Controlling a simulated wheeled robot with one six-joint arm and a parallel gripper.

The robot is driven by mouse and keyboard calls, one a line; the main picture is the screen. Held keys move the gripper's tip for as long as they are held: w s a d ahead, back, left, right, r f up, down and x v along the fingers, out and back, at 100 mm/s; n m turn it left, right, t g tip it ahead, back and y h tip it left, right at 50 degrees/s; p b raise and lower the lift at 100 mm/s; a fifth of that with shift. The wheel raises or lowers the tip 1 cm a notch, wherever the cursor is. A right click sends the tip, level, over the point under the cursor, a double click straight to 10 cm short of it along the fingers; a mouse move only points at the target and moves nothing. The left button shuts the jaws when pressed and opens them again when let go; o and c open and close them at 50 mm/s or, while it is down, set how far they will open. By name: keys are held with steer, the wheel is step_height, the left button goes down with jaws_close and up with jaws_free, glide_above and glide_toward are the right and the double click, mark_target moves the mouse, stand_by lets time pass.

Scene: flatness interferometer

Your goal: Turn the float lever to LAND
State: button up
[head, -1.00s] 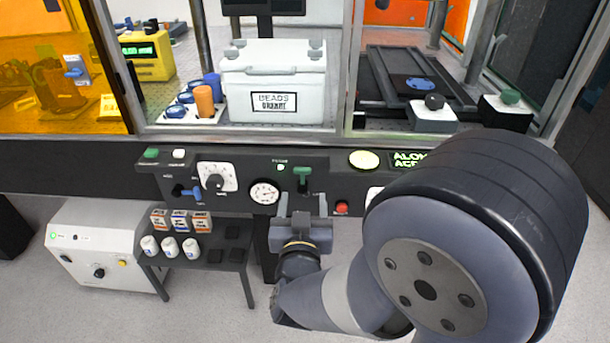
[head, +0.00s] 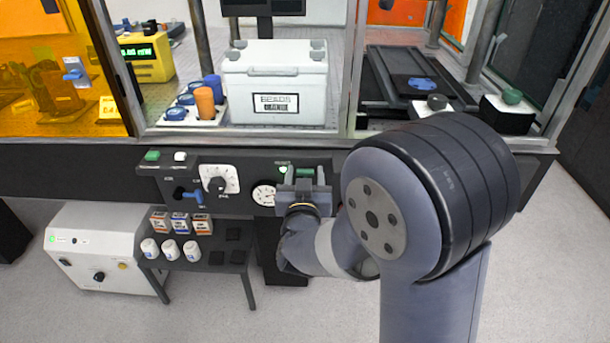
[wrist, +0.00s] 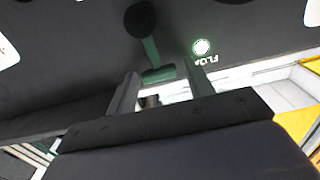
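The float lever is green with a crossbar end (head: 305,172). In the wrist view the lever (wrist: 153,60) runs from a round black pivot to its crossbar, next to a lit green lamp and a partly visible label starting "FLO". In the head view its crossbar is up, and my gripper hides the pivot. My gripper (head: 304,180) is at the panel in front of the lever. In the wrist view my gripper (wrist: 160,85) is open, one finger each side of the crossbar, with visible gaps. No LAND marking is readable.
The dark control panel (head: 150,183) also carries a blue lever (head: 188,193), a white dial (head: 217,181) and a round gauge (head: 264,194) close left of my gripper. A low dark table (head: 240,256) with bottles and boxes stands below left. A white cooler (head: 275,80) is behind glass.

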steer(key=c, duration=0.8)
steer(key=shift+o, duration=0.2)
steer(key=shift+d, duration=0.1)
steer(key=d+f+m+b, duration=0.5)
steer(key=m+b, duration=1.3)
steer(key=b, duration=0.6)
steer(key=shift+d+f, duration=0.3)
steer(key=shift+f, duration=0.2)
steer(key=shift+s, duration=0.1)
steer(key=o, duration=1)
